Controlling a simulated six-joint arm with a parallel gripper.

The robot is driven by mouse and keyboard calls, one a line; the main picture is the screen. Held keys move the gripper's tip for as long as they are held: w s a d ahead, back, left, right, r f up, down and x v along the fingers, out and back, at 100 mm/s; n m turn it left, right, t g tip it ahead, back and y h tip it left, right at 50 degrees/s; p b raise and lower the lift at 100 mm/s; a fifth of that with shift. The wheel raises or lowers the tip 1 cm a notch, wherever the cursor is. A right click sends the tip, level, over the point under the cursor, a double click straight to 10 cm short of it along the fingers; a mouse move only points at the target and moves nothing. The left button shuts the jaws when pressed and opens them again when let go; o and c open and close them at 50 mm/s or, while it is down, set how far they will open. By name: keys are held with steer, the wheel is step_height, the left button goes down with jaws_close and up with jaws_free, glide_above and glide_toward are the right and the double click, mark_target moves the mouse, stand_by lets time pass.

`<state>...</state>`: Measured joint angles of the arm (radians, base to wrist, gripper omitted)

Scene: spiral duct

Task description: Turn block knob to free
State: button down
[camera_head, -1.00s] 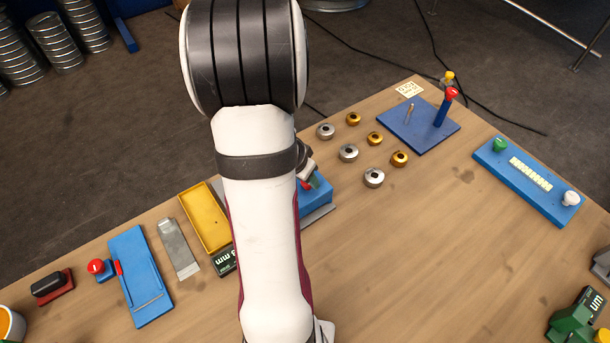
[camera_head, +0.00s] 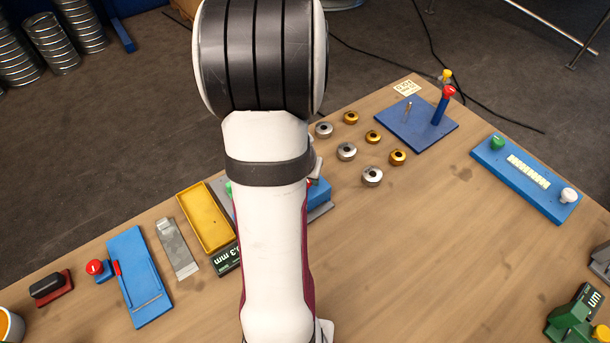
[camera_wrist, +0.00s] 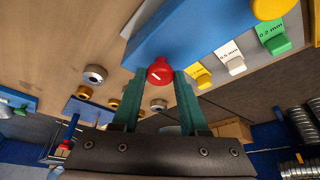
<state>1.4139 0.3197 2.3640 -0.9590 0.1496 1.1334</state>
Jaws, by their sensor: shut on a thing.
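In the wrist view a red knob (camera_wrist: 159,72) with a short, slanted white mark sits at the edge of a blue block (camera_wrist: 180,40). My gripper (camera_wrist: 160,76) has its two green fingers on either side of the knob, shut on it. In the head view my arm covers the gripper and the knob. Only a part of the blue block (camera_head: 319,193) shows right of the arm.
Green (camera_wrist: 272,38), white (camera_wrist: 230,62) and yellow (camera_wrist: 199,75) tabs with labels line the block's side in the wrist view. Silver and gold rings (camera_head: 372,176) lie right of the arm. A yellow tray (camera_head: 205,215) lies left.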

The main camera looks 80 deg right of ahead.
steer(key=shift+c, duration=2.2)
jaws_free()
steer(key=shift+r, duration=0.1)
steer(key=v, duration=1.5)
steer(key=shift+r, duration=0.3)
steer(key=w+d+n+g+y, duration=0.5)
steer(key=d+n, duration=0.3)
steer(key=n, duration=1)
steer(key=shift+t, duration=0.6)
steer(key=x, duration=1.5)
steer(key=shift+w+a+f, duration=0.3)
steer(key=shift+a+f, duration=0.05)
steer(key=shift+f, duration=0.05)
